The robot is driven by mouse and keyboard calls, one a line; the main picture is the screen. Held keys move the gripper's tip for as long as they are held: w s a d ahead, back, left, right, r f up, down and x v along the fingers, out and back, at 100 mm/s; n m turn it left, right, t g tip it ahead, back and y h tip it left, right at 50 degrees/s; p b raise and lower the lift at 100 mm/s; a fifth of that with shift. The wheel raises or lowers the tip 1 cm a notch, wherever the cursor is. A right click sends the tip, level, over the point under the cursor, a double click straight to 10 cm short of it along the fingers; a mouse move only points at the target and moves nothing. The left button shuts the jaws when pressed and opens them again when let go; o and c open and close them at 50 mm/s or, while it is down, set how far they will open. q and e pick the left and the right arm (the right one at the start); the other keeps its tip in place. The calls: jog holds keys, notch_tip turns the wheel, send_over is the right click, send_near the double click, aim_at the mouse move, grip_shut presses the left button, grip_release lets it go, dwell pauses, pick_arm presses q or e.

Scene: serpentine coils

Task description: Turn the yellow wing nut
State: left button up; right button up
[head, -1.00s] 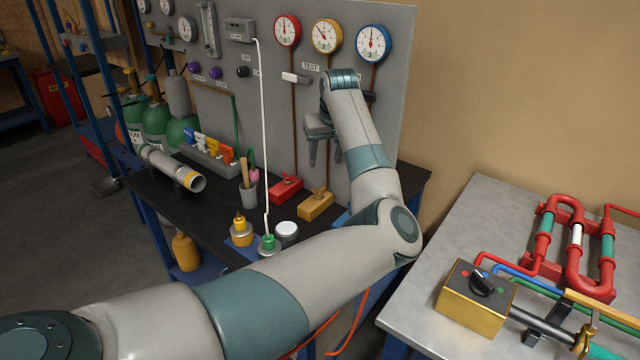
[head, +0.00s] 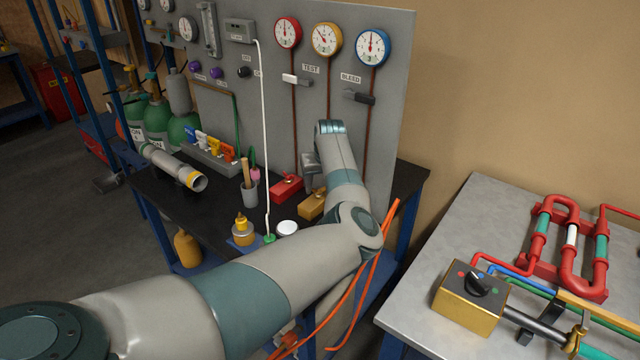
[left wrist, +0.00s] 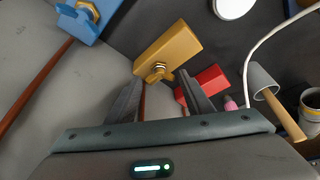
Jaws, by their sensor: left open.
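The yellow block (head: 312,205) stands on the dark bench below the yellow-rimmed gauge. In the left wrist view it shows as a yellow block (left wrist: 180,50) with a brass nut (left wrist: 157,72) on its near face; the nut's wings are hard to make out. My left gripper (left wrist: 160,85) is open, its two fingers pointing toward the block with the nut between them in the picture. I cannot tell whether they touch it. In the head view my left gripper (head: 308,180) is just above the block, partly hidden by my arm. My right gripper is not in view.
A red block (head: 287,188) stands left of the yellow one, and a blue block (left wrist: 85,18) shows in the wrist view. The gauge panel (head: 400,130) rises behind. A tool cup (head: 249,193), white lid (head: 287,228) and white hose (head: 264,120) are to the left.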

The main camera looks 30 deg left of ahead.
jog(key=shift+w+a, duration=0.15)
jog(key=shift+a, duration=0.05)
pick_arm(q)
jog(key=c, duration=0.8)
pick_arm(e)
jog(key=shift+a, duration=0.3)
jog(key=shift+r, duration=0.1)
pick_arm(q)
jog(key=shift+a+r+m+p, duration=0.15)
jog(key=shift+m+p, duration=0.25)
jog(key=shift+p, duration=0.35)
jog(key=m+p, duration=0.1)
jog(key=p, duration=0.1)
jog(key=m+t+h+p, duration=0.1)
jog(key=m+p, duration=0.3)
jog(key=shift+s+a+r+h, duration=0.1)
jog(key=shift+s+a+h, duration=0.15)
jog(key=shift+h, duration=0.15)
jog(key=shift+w+m+t+h+p, duration=0.1)
jog(key=shift+m+t+h+p, duration=0.25)
jog(key=shift+m+p, duration=0.65)
jog(key=shift+f+m+h, duration=0.2)
jog(key=shift+m+h, duration=0.05)
jog(key=shift+m, duration=0.45)
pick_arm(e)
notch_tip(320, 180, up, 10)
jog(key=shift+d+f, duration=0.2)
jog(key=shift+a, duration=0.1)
